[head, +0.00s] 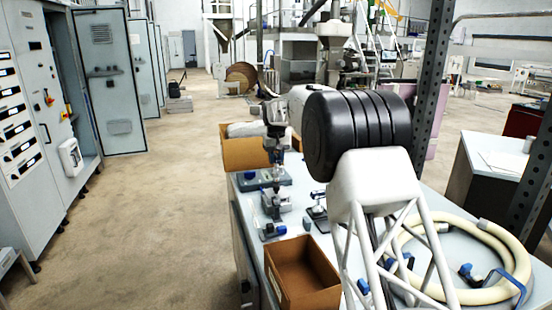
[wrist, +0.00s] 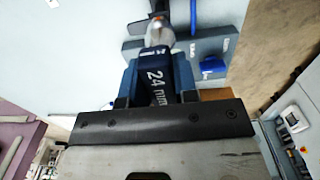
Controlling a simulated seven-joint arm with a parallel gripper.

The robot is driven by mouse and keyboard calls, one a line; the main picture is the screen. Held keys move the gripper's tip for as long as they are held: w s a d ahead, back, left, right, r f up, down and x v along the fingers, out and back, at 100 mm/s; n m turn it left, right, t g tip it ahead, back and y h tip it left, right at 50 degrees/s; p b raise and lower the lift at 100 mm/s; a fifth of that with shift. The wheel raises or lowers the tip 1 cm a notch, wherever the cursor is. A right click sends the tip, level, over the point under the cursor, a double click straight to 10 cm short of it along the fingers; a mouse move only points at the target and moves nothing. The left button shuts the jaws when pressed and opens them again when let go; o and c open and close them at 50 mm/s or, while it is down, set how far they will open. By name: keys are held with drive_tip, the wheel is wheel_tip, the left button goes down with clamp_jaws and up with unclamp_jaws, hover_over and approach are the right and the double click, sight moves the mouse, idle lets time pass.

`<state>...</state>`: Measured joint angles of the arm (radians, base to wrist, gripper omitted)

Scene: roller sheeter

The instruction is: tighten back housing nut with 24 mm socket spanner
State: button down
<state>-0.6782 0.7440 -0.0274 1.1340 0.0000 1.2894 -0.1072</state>
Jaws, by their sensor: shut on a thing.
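My gripper (wrist: 157,66) is shut on the dark handle of the 24 mm socket spanner (wrist: 158,88), whose white "24 mm" lettering faces the wrist camera. A blue finger lies on each side of the handle. Past the fingers, a silvery rounded part and a dark bar lie in line with the handle, over a grey-blue plate (wrist: 190,43). In the head view the dark end of my arm is above a grey fixture (head: 273,203) on the bench. I cannot make out the back housing nut, or whether the socket touches it.
The bench (head: 240,215) carries an open empty cardboard box (head: 299,268) in front, another box (head: 243,154) behind, and a coiled cream hose (head: 510,250) at right. Small blue-handled items lie near the hose. Grey cabinets (head: 35,110) stand at left, with clear floor between.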

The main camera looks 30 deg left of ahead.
drive_tip(key=shift+f, duration=0.9)
idle(0.7)
